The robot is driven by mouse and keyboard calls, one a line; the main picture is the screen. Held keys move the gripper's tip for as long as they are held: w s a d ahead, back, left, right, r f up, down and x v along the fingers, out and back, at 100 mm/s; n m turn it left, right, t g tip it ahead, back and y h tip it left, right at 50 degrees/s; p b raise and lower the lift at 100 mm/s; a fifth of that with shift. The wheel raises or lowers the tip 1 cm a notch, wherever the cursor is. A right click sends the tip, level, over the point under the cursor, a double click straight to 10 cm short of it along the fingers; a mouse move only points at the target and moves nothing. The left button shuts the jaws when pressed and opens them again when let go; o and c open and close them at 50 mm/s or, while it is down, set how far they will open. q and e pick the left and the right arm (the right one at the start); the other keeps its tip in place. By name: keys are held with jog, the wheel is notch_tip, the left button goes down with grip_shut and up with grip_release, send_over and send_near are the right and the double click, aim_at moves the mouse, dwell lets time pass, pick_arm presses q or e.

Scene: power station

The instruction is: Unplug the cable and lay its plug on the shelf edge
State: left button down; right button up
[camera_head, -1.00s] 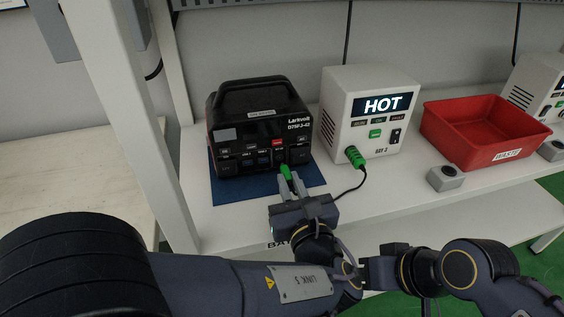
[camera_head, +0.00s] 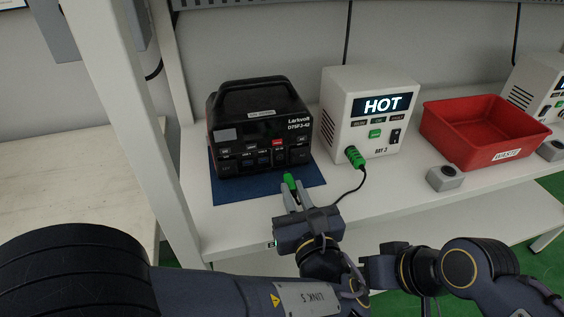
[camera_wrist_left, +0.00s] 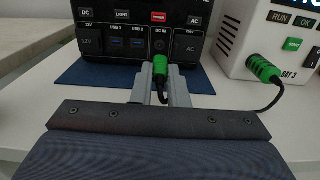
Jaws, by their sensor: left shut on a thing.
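My left gripper (camera_head: 291,188) is shut on the green plug (camera_head: 289,181), in front of the black power station (camera_head: 262,130) on its blue mat (camera_head: 232,190). In the left wrist view the plug (camera_wrist_left: 160,68) sits between the grey fingers, and the round DC IN socket (camera_wrist_left: 160,45) shows uncovered behind it. The plug appears apart from the station. The dark cable (camera_head: 352,192) runs to a green connector (camera_head: 355,157) on the white box (camera_head: 368,112) reading HOT. My left gripper hangs over the front edge of the shelf (camera_head: 235,236). My right gripper (camera_head: 366,272) is below it; its jaws are unclear.
A red WASTE bin (camera_head: 480,135) and a small grey button box (camera_head: 445,177) stand to the right on the shelf. A white upright post (camera_head: 128,120) stands close at the left.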

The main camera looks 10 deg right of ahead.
pick_arm(q)
jog(key=shift+s, duration=1.7)
jog(key=shift+f+b, duration=1.1)
jog(key=shift+f, duration=0.75)
jog(key=c, duration=1.3)
grip_release()
jog(key=shift+c, duration=0.2)
